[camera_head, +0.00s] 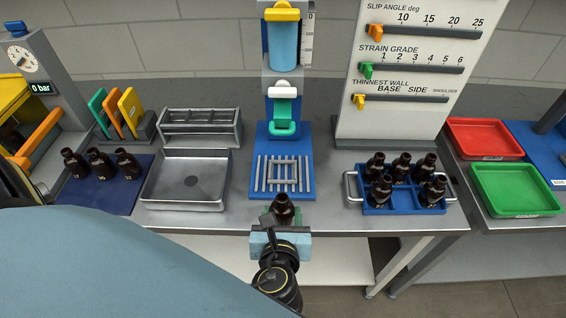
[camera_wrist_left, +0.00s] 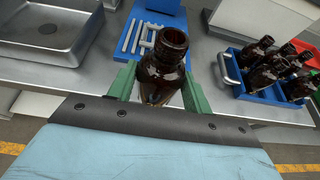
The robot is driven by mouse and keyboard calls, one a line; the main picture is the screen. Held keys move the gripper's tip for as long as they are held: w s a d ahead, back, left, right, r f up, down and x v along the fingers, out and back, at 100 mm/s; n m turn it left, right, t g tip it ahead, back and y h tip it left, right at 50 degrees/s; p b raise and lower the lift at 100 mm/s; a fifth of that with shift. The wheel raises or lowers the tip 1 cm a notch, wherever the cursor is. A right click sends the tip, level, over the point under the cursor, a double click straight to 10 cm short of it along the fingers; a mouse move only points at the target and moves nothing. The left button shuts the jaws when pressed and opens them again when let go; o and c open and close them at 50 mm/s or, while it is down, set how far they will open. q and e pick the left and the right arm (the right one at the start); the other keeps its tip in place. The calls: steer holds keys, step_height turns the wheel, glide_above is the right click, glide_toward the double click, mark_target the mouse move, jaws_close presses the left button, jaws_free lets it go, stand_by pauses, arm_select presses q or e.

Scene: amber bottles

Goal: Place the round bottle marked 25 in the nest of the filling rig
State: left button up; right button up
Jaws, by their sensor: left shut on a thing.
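My left gripper (camera_head: 282,220) is shut on a dark amber round bottle (camera_head: 283,205), held upright just in front of the workbench edge. In the left wrist view the bottle (camera_wrist_left: 163,68) stands between the green fingers, its neck open at the top; no marking on it is readable. The filling rig (camera_head: 284,136) stands at the back centre, with a blue base and a light blue cylinder above. Its nest (camera_head: 283,187), a square of metal bars, lies on the base beyond the held bottle, and nothing stands in it. My right gripper is not in view.
A blue crate (camera_head: 409,209) with several amber bottles stands to the right. A steel tray (camera_head: 160,190) and a metal rack (camera_head: 200,128) stand left of the rig. Three bottles stand on a dark blue mat (camera_head: 113,201) at far left. Red (camera_head: 484,139) and green (camera_head: 515,190) trays lie far right.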

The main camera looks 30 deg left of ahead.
arm_select(q)
steer(key=w+a, duration=0.3)
steer(key=w, duration=0.2)
steer(key=w+a, duration=0.3)
steer(key=w, duration=0.1)
steer(key=w+a+p, duration=0.1)
steer(key=w+a, duration=0.2)
steer(key=w, duration=0.2)
steer(key=shift+w+a, duration=0.1)
steer(key=shift+w, duration=0.25)
steer(key=shift+w+f, duration=0.1)
step_height(320, 180, down, 3)
steer(key=shift+f+b, duration=0.2)
steer(key=shift+b, duration=0.1)
steer(key=o, duration=1)
steer(key=v, duration=1.2)
steer(key=shift+p, duration=0.45)
